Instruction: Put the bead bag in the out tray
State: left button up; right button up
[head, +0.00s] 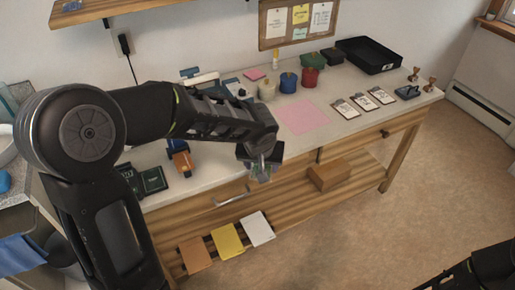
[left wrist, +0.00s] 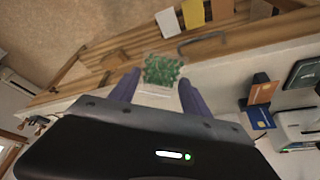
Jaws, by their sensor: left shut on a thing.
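The bead bag (left wrist: 163,70), a small clear bag of green beads, is between the two purple fingers of my left gripper (left wrist: 158,92) in the left wrist view. In the head view my left gripper (head: 262,158) is shut on it, in front of the table's front edge and above the lower shelf. The bag is mostly hidden by the gripper there. A black open tray (head: 368,56), likely the out tray, lies at the back right of the table and looks empty. Part of my right arm shows at the bottom right; its gripper is out of frame.
A pink sheet (head: 303,116) lies mid-table, with several cards (head: 362,102) to its right. Red (head: 310,77), blue and green pots stand behind the sheet. A cork board (head: 298,22) hangs behind. A cardboard box (head: 328,175) sits on the lower shelf.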

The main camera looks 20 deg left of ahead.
pick_arm(q)
jog(key=s+d+f+m, duration=0.1)
jog(key=d+f, duration=0.1)
jog(key=f, duration=0.6)
jog(key=s+d+f+m+h+b, duration=0.1)
jog(key=d+f+m, duration=0.1)
jog(key=f, duration=0.6)
jog(key=shift+s+d, duration=0.15)
jog(key=shift+s, duration=0.1)
